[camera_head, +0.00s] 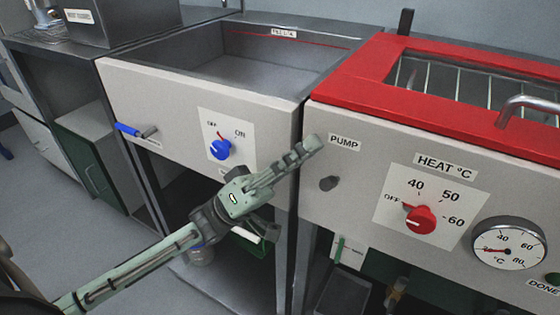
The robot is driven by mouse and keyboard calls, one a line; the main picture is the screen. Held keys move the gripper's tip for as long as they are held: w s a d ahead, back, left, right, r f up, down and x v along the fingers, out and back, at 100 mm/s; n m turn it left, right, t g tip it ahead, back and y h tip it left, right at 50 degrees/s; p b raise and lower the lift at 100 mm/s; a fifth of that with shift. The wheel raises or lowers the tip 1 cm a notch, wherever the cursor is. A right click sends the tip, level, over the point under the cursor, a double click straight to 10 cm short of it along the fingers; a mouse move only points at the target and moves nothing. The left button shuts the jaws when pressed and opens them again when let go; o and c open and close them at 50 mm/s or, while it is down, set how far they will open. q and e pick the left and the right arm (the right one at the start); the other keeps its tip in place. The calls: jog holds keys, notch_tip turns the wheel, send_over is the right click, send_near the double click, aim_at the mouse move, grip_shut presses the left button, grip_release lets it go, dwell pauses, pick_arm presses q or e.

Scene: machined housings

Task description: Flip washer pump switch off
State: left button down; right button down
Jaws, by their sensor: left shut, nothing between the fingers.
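The washer's white front panel carries a PUMP label (344,142). My left gripper (306,150) is shut and empty. Its fingertips are just left of the PUMP label and up and left of the switch, appearing in front of the gap between the two units. Whether it touches the panel cannot be told. My right gripper is not in view.
Right of the switch are a red HEAT knob (420,220), a round temperature gauge (507,243) and a metal lid handle (526,108) on the red-framed lid (355,90). The left sink unit (170,105) has a blue OFF/ON knob (220,149) and a blue-handled valve (128,130).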

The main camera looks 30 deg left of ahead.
aim_at(331, 183)
pick_arm(q)
jog(key=shift+s+d+f, duration=0.3)
jog(key=shift+f, duration=0.2)
jog(key=shift+s+d+f, duration=0.3)
jog(key=shift+f, duration=0.25)
jog(key=shift+s+d+f, duration=0.3)
jog(key=shift+f, duration=0.2)
jog(key=shift+f, duration=0.1)
